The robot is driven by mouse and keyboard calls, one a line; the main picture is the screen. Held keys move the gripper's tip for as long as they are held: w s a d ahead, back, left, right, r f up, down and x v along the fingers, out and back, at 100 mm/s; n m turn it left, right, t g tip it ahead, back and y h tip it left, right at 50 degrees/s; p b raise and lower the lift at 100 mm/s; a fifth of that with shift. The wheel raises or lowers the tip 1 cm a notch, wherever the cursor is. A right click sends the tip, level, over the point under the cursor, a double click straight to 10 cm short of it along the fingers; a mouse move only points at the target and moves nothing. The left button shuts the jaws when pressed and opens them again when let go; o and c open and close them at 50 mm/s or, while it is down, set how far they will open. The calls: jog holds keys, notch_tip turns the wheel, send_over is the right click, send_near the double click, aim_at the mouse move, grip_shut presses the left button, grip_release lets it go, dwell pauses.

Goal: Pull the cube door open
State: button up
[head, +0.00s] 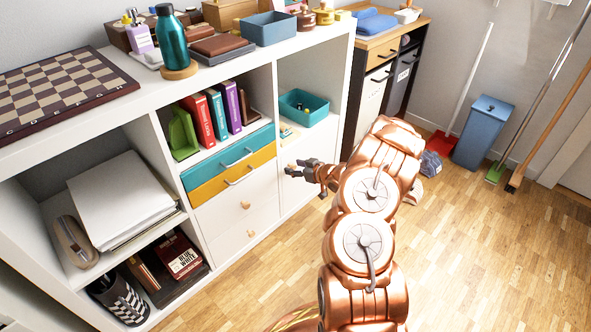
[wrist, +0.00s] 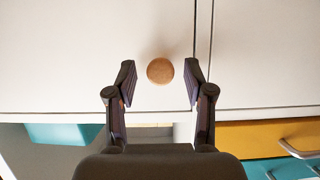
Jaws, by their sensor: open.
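The cube door (head: 318,145) is a plain white panel in the lower right cube of the white shelf unit, and it looks closed. In the wrist view the door (wrist: 70,60) fills the upper left, with a round wooden knob (wrist: 160,71) near its edge. My gripper (head: 292,169) is at the door front in the head view. In the wrist view my gripper (wrist: 159,78) is open, with one fingertip on each side of the knob and a visible gap on both sides. The exact distance to the door surface is hard to tell.
Left of the door are two white drawers (head: 236,209) with wooden knobs, below an orange drawer (head: 232,176) and a teal drawer (head: 228,158). A teal bin (head: 304,108) sits in the cube above the door. The wooden floor (head: 480,260) at the right is largely clear.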

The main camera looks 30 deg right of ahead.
jog(key=shift+c, duration=0.3)
grip_shut()
dwell(0.4)
